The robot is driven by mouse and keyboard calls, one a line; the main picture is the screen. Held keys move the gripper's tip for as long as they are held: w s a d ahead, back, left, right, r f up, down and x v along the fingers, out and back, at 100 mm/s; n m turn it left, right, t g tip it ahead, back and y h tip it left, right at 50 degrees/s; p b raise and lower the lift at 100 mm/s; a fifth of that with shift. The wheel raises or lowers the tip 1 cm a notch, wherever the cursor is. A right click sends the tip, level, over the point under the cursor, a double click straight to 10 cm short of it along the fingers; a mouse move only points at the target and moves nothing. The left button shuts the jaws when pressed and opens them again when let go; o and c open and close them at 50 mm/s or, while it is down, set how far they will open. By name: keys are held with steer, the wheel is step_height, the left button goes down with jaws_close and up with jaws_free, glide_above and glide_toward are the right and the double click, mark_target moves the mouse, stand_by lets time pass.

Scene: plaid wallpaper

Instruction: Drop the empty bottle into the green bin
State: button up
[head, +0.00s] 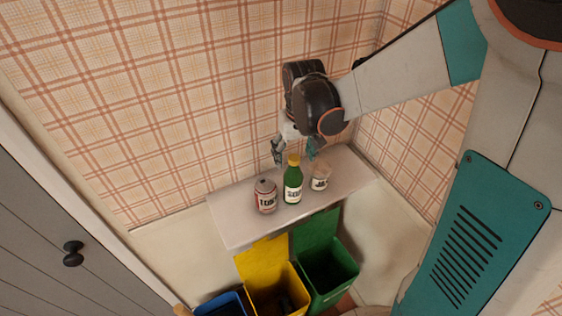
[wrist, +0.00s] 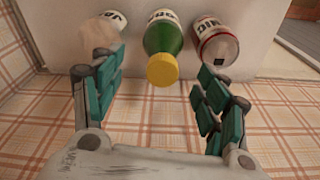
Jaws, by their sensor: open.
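The green bottle (head: 293,182) with a yellow cap and a white label stands upright on a pale shelf (head: 234,222), between a can and a jar. In the wrist view the bottle (wrist: 163,42) is at the top centre, its cap pointing toward my gripper (wrist: 158,95). My gripper (head: 296,150) is open and empty, behind and above the bottle, with its teal-padded fingers spread to either side of the cap. The green bin (head: 328,272) stands open below the shelf's front edge, with its lid raised; its inside is dark.
A red and white can (head: 265,196) stands left of the bottle and a pale jar (head: 320,178) right of it, both close. A yellow bin (head: 270,285) and a blue bin (head: 222,305) stand left of the green bin. A plaid wall (head: 180,110) backs the shelf.

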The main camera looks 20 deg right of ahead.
mark_target(293, 167)
steer(key=shift+w+f, duration=0.1)
steer(key=shift+f, duration=2.95)
jaws_close()
steer(key=shift+r, duration=0.15)
